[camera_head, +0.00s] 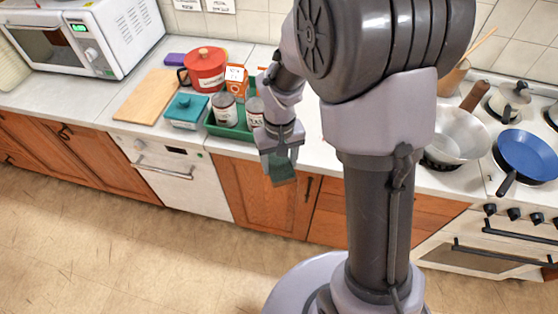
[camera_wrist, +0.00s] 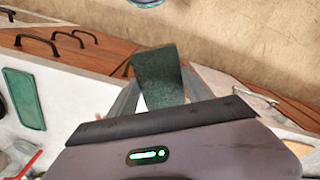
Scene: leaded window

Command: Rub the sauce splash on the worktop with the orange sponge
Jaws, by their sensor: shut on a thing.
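My gripper (camera_head: 283,158) is shut on a dark green, rough-faced pad (camera_head: 282,177), held in front of the worktop's front edge in the head view. The pad also shows between the fingers in the wrist view (camera_wrist: 160,75). Only its dark green face shows; no orange face can be seen, so I cannot tell whether it is the orange sponge. The pale worktop (camera_head: 95,98) runs along the wall. No sauce splash can be made out on it; my arm hides part of the worktop.
On the worktop stand a microwave (camera_head: 85,38), wooden board (camera_head: 147,96), purple block (camera_head: 175,59), red pot (camera_head: 205,69), teal box (camera_head: 186,110), and a green tray (camera_head: 228,132) with jars and an orange carton (camera_head: 236,78). At right are a steel pan (camera_head: 457,135) and blue pan (camera_head: 528,154).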

